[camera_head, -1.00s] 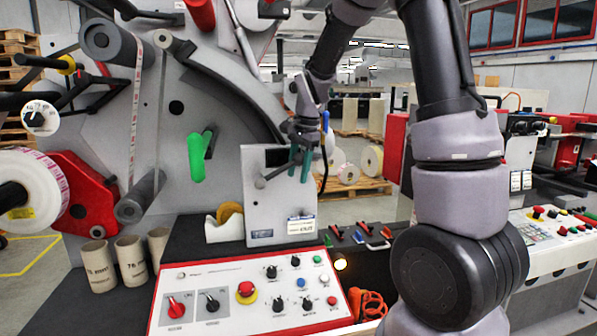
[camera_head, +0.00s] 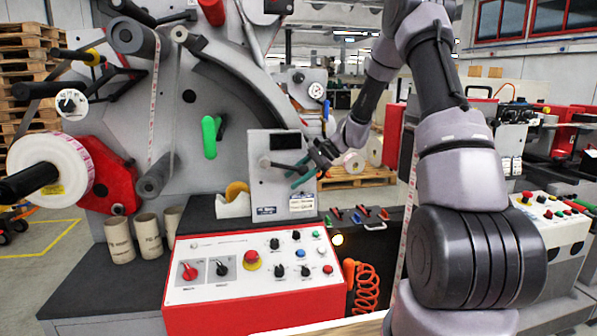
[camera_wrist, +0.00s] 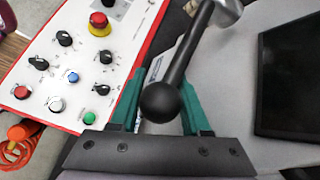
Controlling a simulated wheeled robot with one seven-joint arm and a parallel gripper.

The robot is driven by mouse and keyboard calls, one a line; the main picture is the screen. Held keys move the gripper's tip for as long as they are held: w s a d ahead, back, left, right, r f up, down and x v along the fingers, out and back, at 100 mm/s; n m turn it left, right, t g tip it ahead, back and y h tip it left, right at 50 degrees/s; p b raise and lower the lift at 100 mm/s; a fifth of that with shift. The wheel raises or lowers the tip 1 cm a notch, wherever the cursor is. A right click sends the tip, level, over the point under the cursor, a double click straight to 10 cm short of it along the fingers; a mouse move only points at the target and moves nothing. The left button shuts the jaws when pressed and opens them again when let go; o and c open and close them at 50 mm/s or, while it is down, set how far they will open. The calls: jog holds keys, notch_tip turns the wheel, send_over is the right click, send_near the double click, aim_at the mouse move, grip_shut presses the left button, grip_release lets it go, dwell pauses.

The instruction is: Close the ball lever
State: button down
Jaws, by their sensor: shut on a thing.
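The ball lever (camera_wrist: 186,62) is a black rod with a round black ball on its end, rising to a silver hub in the wrist view. In the head view the lever (camera_head: 284,166) sticks out to the right from its hub on the grey panel box, pointing slightly downward. My gripper (camera_head: 300,175) has come to it from the right, with its teal fingers around the outer end. In the wrist view my gripper (camera_wrist: 160,95) has one teal finger on each side of the rod, shut on it near the ball. The ball is partly hidden in the head view.
The grey panel box (camera_head: 262,188) carries a dark screen (camera_head: 286,141) just above the lever. A red-edged control panel (camera_head: 255,262) with knobs and buttons stands in front. A green handle (camera_head: 209,138) is on the machine plate to the left. An orange coiled cord (camera_head: 366,290) hangs at the right.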

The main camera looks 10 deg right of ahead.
jog(key=shift+a+f+y, duration=0.55)
jog(key=shift+f+y, duration=0.3)
jog(key=shift+y, duration=0.15)
jog(key=shift+c, duration=1.9)
grip_release()
jog(key=shift+f, duration=0.1)
jog(key=v, duration=1)
jog(key=shift+d+r, duration=0.25)
jog(key=shift+d, duration=0.1)
jog(key=shift+s, duration=0.1)
